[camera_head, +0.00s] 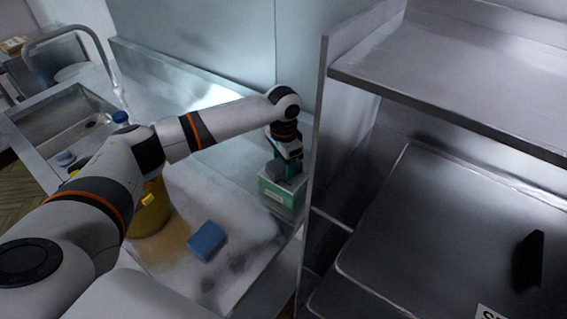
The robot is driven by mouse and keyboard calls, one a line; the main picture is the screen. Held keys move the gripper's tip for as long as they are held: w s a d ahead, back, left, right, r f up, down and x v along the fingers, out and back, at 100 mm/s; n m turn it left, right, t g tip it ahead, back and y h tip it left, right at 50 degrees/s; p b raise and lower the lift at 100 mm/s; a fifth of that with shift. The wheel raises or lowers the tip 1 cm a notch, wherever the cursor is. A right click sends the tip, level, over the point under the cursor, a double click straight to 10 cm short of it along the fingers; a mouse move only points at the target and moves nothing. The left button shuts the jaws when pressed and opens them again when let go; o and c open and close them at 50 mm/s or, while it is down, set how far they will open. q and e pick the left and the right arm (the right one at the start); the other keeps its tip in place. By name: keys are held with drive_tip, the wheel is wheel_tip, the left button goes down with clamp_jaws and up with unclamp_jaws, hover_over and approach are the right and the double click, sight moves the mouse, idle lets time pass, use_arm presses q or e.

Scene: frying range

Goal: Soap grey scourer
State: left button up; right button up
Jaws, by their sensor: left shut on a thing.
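My left gripper (284,164) is at the end of the arm that reaches across the counter. It points down right above a green box (281,199) near the counter's right end. It is shut on a small dark grey piece, apparently the grey scourer (291,174), which is mostly hidden by the fingers. The piece is at the top of the green box; I cannot tell whether it touches it. No soap bottle is clearly visible, only a blue cap (120,117) behind my arm. My right gripper is not in view.
A blue sponge (207,241) lies on the metal counter (245,274). A yellow container (150,216) is partly hidden behind my arm. A sink (75,130) with a curved tap is at the left. A metal shelf unit (317,150) stands close right of the green box.

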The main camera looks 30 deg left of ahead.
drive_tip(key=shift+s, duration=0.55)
use_arm(q)
drive_tip(key=shift+f, duration=0.1)
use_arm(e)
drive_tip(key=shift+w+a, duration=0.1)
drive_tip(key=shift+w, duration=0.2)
use_arm(q)
drive_tip(key=shift+f, duration=1)
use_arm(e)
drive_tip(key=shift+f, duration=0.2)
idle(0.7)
use_arm(q)
drive_tip(key=shift+r, duration=0.1)
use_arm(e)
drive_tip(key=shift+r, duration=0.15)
use_arm(q)
wheel_tip(320, 180, up, 7)
drive_tip(key=p, duration=0.8)
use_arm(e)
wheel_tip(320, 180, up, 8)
use_arm(q)
drive_tip(key=shift+s, duration=0.1)
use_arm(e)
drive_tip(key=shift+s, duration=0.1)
